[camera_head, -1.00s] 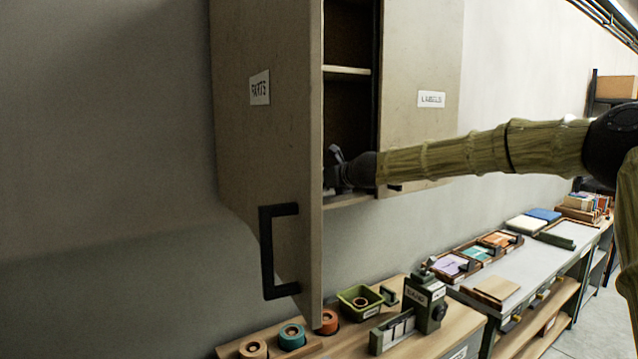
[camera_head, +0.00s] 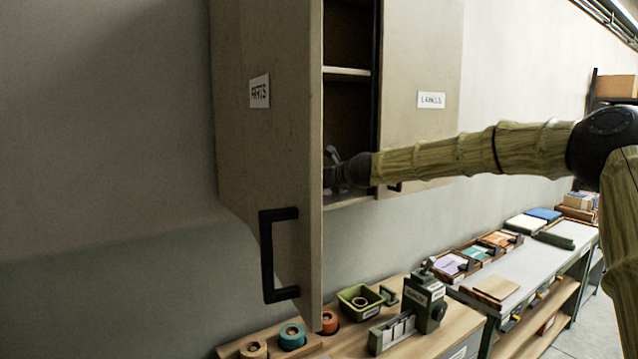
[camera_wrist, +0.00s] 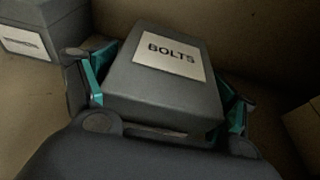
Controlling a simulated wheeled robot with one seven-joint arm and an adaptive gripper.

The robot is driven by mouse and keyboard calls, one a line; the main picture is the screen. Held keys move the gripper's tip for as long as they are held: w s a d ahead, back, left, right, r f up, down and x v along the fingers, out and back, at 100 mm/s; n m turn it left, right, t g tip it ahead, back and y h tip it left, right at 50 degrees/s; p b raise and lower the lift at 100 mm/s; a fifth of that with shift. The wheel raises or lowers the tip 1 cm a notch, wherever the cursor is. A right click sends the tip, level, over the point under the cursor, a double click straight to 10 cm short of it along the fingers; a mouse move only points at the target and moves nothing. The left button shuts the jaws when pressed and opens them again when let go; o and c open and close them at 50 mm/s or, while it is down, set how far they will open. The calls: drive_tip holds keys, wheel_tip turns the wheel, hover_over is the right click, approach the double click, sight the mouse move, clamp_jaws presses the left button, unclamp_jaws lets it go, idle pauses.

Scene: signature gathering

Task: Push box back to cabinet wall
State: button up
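A dark grey box labelled BOLTS (camera_wrist: 165,85) sits inside the cabinet, in the middle of the wrist view. My gripper (camera_wrist: 168,98) has its teal-padded fingers spread, one on each side of the box; small gaps seem to show beside it. In the head view my gripper (camera_head: 335,172) reaches into the lower compartment of the wall cabinet (camera_head: 347,72). The box cannot be made out there. The brown cabinet surface behind the box shows at the top of the wrist view; the gap to it is unclear.
Another grey labelled box (camera_wrist: 45,28) stands at upper left in the wrist view. A brown object (camera_wrist: 303,125) is at the right edge. The open PARTS door (camera_head: 285,180) hangs left of my gripper. The LABELS door (camera_head: 425,90) is to the right.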

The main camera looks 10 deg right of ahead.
drive_tip(key=shift+w+a+p, duration=0.4)
drive_tip(key=shift+w+p, duration=0.35)
drive_tip(key=shift+w, duration=0.35)
drive_tip(key=shift+w+a+p, duration=0.45)
drive_tip(key=shift+w+p, duration=0.3)
drive_tip(key=shift+w, duration=0.35)
drive_tip(key=shift+w+a+p, duration=0.4)
drive_tip(key=shift+w+p, duration=0.35)
drive_tip(key=shift+w, duration=0.35)
drive_tip(key=shift+s+d+f+b, duration=0.15)
drive_tip(key=shift+s+b, duration=0.25)
drive_tip(key=shift+b, duration=0.1)
drive_tip(key=shift+s+d+b, duration=0.4)
drive_tip(key=shift+s+b, duration=0.2)
drive_tip(key=shift+s, duration=0.5)
drive_tip(key=shift+s+d+b, duration=0.4)
drive_tip(key=shift+s+b, duration=0.2)
drive_tip(key=shift+s, duration=0.5)
drive_tip(key=shift+s+d+b, duration=0.4)
drive_tip(key=shift+s+b, duration=0.2)
drive_tip(key=shift+s, duration=0.5)
drive_tip(key=shift+s+d+b, duration=0.25)
drive_tip(key=shift+s+d, duration=0.05)
drive_tip(key=shift+s, duration=0.5)
drive_tip(key=shift+s+d+b, duration=0.2)
drive_tip(key=shift+s+d, duration=0.05)
drive_tip(key=shift+s, duration=0.6)
drive_tip(key=shift+s+d+b, duration=0.25)
drive_tip(key=shift+s+d, duration=0.05)
drive_tip(key=shift+s, duration=0.5)
